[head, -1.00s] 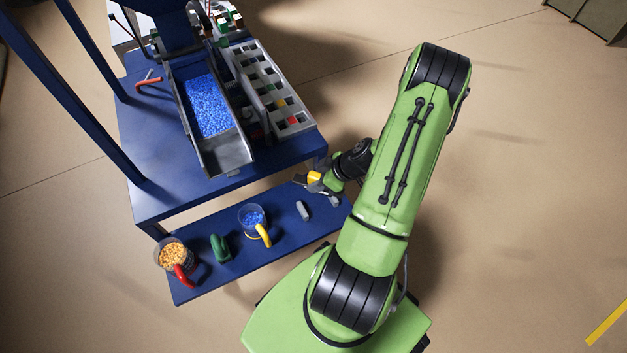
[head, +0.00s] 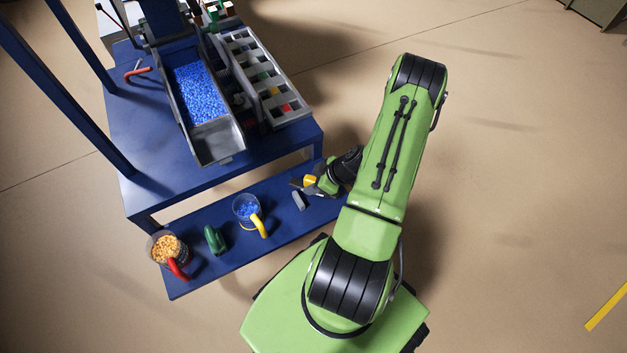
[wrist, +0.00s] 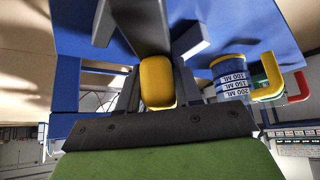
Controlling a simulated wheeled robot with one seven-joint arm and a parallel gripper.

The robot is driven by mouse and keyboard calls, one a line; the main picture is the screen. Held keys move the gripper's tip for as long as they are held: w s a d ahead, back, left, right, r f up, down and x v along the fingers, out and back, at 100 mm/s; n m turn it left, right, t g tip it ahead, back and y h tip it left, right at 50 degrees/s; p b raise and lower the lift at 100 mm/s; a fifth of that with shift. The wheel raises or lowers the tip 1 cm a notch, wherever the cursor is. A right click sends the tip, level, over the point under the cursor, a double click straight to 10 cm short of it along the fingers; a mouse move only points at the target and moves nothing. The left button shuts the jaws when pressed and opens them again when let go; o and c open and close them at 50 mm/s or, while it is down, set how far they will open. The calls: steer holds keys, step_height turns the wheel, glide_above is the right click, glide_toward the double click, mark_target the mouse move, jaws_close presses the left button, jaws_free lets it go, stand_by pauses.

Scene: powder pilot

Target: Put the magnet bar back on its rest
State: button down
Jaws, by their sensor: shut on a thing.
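In the head view my gripper (head: 314,183) is over the right end of the low blue shelf. It is shut on the yellow grip (wrist: 157,82) of the magnet bar, which sits between my fingers in the wrist view. The bar's dark length (wrist: 143,22) runs away from the grip, toward the top of the wrist view. A small grey block (head: 299,201), perhaps the rest, is on the shelf just below and left of my gripper in the head view. I cannot tell whether the bar touches it.
On the low shelf (head: 200,283) stand a clear cup of blue pellets (head: 247,208) with a yellow handle, a green object (head: 214,239) and a cup of orange pellets (head: 167,250) with a red handle. The blue table (head: 160,170) bears a pellet-filled trough (head: 218,142) and a grey sorting rack (head: 292,108).

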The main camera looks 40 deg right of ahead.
steer(key=shift+f, duration=0.55)
steer(key=shift+c, duration=0.6)
jaws_free()
steer(key=shift+r, duration=0.1)
step_height(320, 180, up, 14)
steer(key=p, duration=0.9)
steer(key=s+a+p, duration=0.1)
steer(key=s+a, duration=0.1)
steer(key=s, duration=0.5)
steer(key=s+a+p, duration=0.1)
steer(key=s+a, duration=0.1)
steer(key=s, duration=0.6)
steer(key=shift+s+a+p, duration=0.2)
steer(key=shift+a+p, duration=0.05)
steer(key=shift+p, duration=0.05)
stand_by(0.4)
